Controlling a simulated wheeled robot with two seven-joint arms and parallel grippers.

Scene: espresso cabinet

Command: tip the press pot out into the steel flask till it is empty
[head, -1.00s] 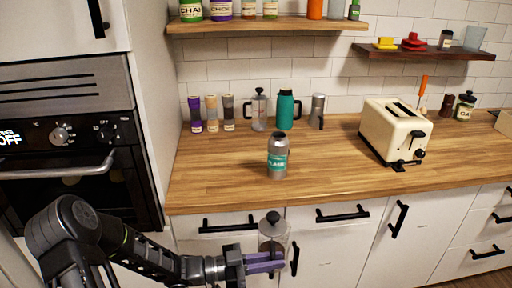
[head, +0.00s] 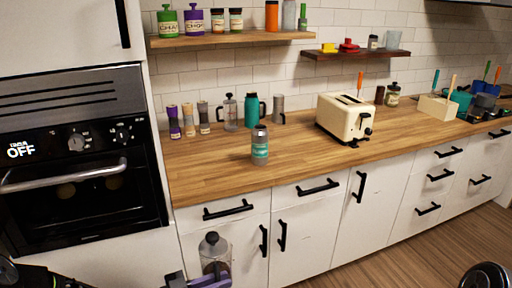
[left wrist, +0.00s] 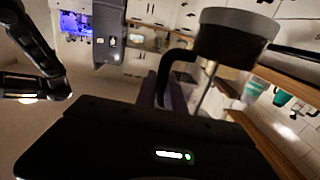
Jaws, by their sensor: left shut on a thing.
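The press pot (head: 214,256), glass with a dark lid and knob, is upright in front of the lower cabinets, below counter height. My left gripper (head: 205,282) is shut on it with purple fingers, low in the head view. Its dark lid (left wrist: 235,38) and black handle (left wrist: 175,65) loom close in the left wrist view. I cannot tell how much liquid it holds. The steel flask (head: 260,145), silver with a teal label, stands upright on the counter, above and right of the pot, well apart from it. My right gripper is not in view.
The wooden counter (head: 210,175) is clear around the flask. Behind it stand another press pot (head: 230,113), a teal flask (head: 252,110), a grey flask (head: 278,109) and several grinders. A cream toaster (head: 344,117) is to the right. Cabinet handles jut out below.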

